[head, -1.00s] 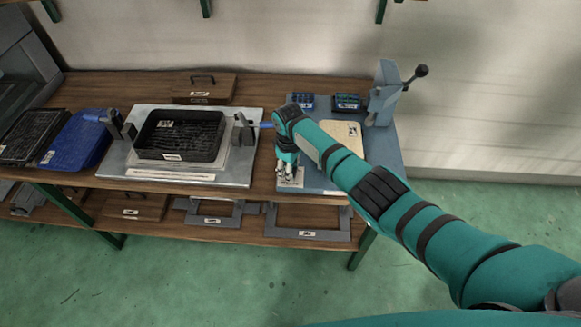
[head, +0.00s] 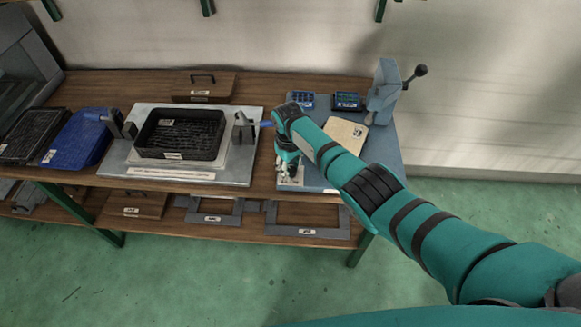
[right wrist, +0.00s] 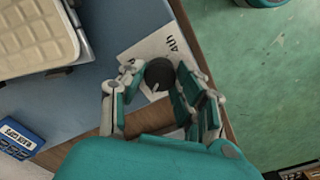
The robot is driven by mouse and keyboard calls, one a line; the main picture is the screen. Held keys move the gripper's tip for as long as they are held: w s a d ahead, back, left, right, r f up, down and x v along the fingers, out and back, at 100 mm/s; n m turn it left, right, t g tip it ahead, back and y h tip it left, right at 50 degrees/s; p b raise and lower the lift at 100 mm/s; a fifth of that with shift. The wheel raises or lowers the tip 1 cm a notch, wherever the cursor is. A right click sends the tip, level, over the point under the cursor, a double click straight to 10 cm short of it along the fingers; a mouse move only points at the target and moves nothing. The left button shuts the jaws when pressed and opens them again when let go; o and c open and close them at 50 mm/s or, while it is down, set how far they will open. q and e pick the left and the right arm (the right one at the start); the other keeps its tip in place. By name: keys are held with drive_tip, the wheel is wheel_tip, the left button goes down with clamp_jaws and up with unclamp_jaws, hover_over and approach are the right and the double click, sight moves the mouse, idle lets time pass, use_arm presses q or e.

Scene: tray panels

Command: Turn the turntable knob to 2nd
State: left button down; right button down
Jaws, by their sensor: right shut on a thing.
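The black round knob (right wrist: 159,74) sits on a white label card (right wrist: 140,52) near the edge of the blue panel. A pale pointer mark shows on its lower left side in the right wrist view. The printed text "4th" is readable on the card above and right of the knob; other markings are hidden by my fingers. My right gripper (head: 289,173) reaches down to the card (head: 290,184) at the panel's front. In the right wrist view its fingers (right wrist: 157,84) are on both sides of the knob, shut on it. My left gripper is not in view.
A cream tray (head: 346,132) lies on the blue panel (head: 387,158) behind my right arm. A clamp with a black-knobbed lever (head: 384,92) stands at the back right. Left are a black tray (head: 180,154) on a metal plate and a blue tray (head: 75,140).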

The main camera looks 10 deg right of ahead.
sight(290, 170)
drive_tip(key=shift+w+r, duration=0.1)
drive_tip(key=c, duration=1.1)
unclamp_jaws()
drive_tip(key=shift+o, duration=0.8)
wheel_tip(290, 170, up, 12)
drive_tip(key=shift+s+a, duration=0.15)
drive_tip(key=shift+s, duration=0.05)
